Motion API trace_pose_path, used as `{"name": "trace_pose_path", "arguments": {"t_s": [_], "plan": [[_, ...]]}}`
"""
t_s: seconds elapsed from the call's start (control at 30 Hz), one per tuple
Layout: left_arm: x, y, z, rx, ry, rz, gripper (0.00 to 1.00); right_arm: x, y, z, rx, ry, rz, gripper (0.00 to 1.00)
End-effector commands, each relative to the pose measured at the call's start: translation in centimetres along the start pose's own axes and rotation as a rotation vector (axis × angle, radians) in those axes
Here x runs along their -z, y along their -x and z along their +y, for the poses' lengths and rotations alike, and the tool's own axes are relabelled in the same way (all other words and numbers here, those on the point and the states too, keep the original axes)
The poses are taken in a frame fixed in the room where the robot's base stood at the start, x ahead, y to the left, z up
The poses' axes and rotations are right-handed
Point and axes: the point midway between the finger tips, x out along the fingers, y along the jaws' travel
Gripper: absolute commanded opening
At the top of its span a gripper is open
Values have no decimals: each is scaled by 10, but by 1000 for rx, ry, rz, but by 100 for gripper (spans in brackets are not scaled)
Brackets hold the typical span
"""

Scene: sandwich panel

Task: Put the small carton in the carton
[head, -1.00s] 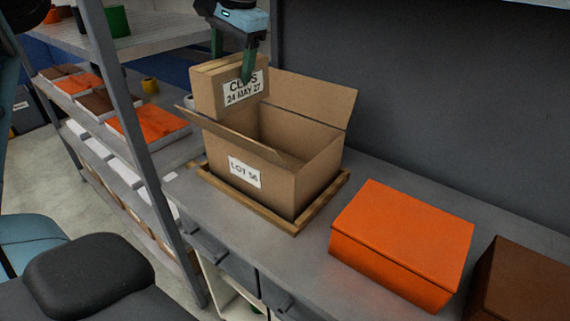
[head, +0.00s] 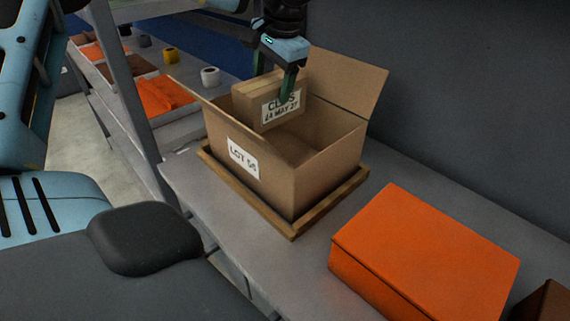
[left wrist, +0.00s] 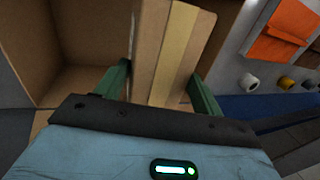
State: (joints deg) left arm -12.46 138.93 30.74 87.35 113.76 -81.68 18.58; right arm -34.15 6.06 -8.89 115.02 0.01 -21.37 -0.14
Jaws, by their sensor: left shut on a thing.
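The small carton (head: 268,103) is a brown box with a white label reading "CLIPS 24 MAY 27". My left gripper (head: 287,88) is shut on it. The small carton is over the open mouth of the large carton (head: 310,172), with its lower part inside the rim near the back left. The large carton has a "LOT 56" label, and its flaps stand open. In the left wrist view the green fingers stand either side of the small carton (left wrist: 172,50), and the large carton's inside (left wrist: 90,40) shows to the left. My right gripper is not in view.
The large carton stands on a wooden tray (head: 292,231) on the grey bench (head: 230,231). An orange box (head: 425,255) sits to its right, with a brown box (head: 543,303) at the corner. A shelf with tape rolls (head: 210,77) is at the left.

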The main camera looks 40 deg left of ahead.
Motion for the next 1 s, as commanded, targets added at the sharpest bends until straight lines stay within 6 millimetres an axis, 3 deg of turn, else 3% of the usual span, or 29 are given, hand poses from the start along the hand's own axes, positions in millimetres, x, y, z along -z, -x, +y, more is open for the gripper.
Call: {"name": "trace_pose_path", "arguments": {"t_s": [0.07, 0.37, 0.7, 1.0], "plan": [[0, -10, 3, 0, -1, -1, 37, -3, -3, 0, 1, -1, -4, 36], [0, -19, 5, 0, 0, 2, 37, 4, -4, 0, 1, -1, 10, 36], [0, -68, 19, 1, 0, 0, 37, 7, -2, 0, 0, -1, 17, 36], [0, -77, 21, 1, 1, 1, 37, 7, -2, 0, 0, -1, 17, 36]]}}
